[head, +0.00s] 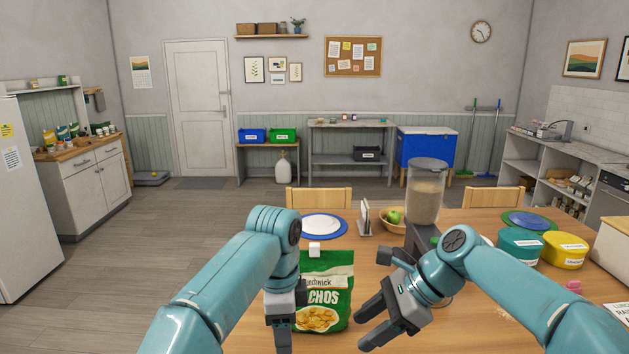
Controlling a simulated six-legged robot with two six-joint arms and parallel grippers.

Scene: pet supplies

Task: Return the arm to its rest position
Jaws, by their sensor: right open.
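My right arm (510,285) reaches in from the right over the table. Its gripper (362,328) is open and empty, with its fingers pointing left and down. My left arm (215,285) reaches in from the left, and its gripper (281,338) points down at the table's left side. I see its jaws edge-on, so I cannot tell whether they are open. A green chips bag (338,272) stands upright just right of the left gripper, which covers its left edge. The right gripper is to the right of the bag, with a small gap in the picture.
The wooden table (470,313) also holds a food dispenser (425,195), a fruit bowl (388,226) and a blue plate with a white one (321,226). Teal (522,247) and yellow (564,250) tubs stand at the right. Two chairs are behind the table.

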